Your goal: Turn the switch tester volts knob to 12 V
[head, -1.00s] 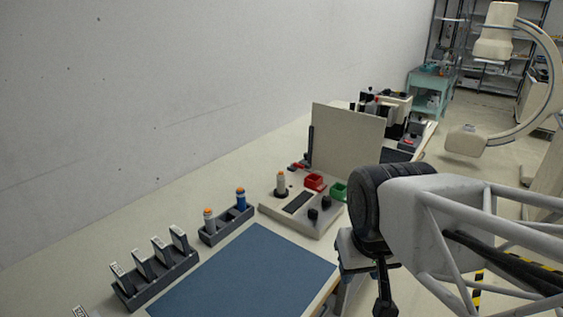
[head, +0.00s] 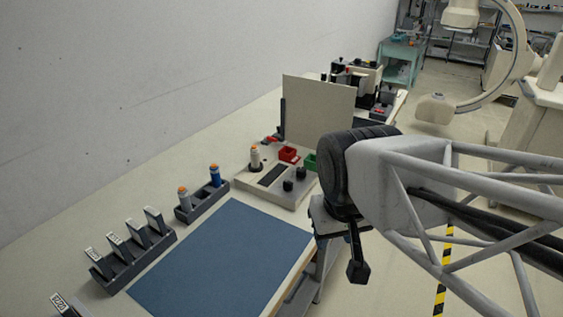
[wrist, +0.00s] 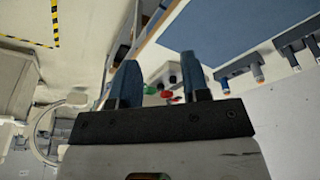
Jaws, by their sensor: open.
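The switch tester (head: 246,184) is a low beige box on the bench with a dark strip on its top. Two black knobs, a front one (head: 288,186) and a rear one (head: 301,173), stand at its right side. Their labels and pointers are too small to read, so I cannot tell which is volts. My gripper (wrist: 158,72) shows two blue fingers spread apart with nothing held. In the head view my wrist is to the right of the tester, apart from it, and the fingers are not clearly visible. The wrist view shows the tester small and far off between the fingers.
A blue mat (head: 215,262) lies in front of the tester. A two-tool rack (head: 203,207) and a rack of labelled blocks (head: 130,262) stand left.

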